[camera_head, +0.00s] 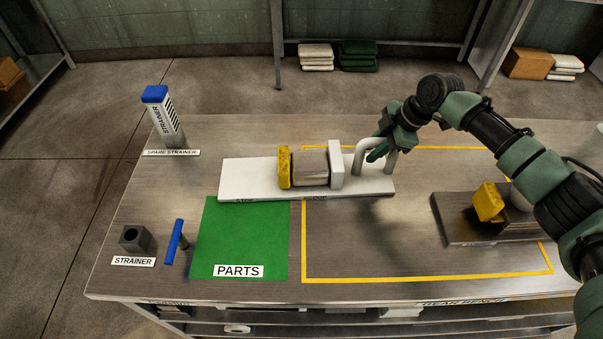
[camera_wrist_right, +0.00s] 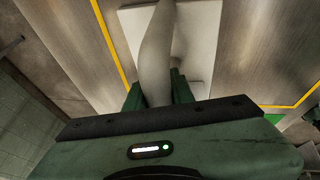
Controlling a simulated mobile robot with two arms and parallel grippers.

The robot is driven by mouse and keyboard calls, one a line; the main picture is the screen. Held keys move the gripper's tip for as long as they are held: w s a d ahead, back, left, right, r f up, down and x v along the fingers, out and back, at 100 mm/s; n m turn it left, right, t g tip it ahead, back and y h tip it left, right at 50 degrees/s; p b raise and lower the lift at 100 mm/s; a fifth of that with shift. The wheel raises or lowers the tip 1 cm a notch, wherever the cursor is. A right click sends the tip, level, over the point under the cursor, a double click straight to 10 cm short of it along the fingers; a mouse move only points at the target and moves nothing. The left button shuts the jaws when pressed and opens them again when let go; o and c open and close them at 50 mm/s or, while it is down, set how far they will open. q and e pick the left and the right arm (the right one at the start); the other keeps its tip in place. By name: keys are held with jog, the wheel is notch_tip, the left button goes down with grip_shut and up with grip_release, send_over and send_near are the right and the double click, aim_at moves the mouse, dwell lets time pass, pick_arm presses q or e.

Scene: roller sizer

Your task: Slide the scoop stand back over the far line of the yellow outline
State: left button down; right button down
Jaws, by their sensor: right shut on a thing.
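A long white stand (camera_head: 245,180) lies on the bench across the left line of the yellow outline (camera_head: 420,279), just on the near side of its far line. It carries a metal roller with a yellow end block (camera_head: 284,167), a white upright plate and a white arched handle (camera_head: 360,150). I take it as the scoop stand; its small front lettering is unreadable. My right gripper (camera_head: 379,152) is shut on the handle. The handle (camera_wrist_right: 156,50) stands between the fingers in the right wrist view, with the white base (camera_wrist_right: 200,40) below. My left gripper is not in view.
A dark base (camera_head: 455,225) with a yellow block stands at the right. A spare strainer (camera_head: 163,115) stands far left. The bench behind the stand is clear.

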dwell(0.4)
jog(key=shift+w+a+f+b, duration=0.1)
jog(key=shift+w+b, duration=0.85)
jog(key=shift+w, duration=0.15)
jog(key=shift+w+a+b, duration=0.1)
jog(key=shift+w+b, duration=0.85)
jog(key=shift+w, duration=0.15)
jog(key=shift+w+a+b, duration=0.1)
jog(key=shift+w+b, duration=1.1)
jog(key=shift+b, duration=0.05)
jog(key=shift+w+a+b, duration=0.15)
jog(key=shift+w+b, duration=0.6)
jog(key=shift+b, duration=0.2)
jog(key=shift+w+b, duration=0.75)
jog(key=shift+w+a+b, duration=0.15)
jog(key=shift+w+b, duration=0.4)
jog(key=shift+b, duration=0.7)
jog(key=c, duration=1.1)
grip_release()
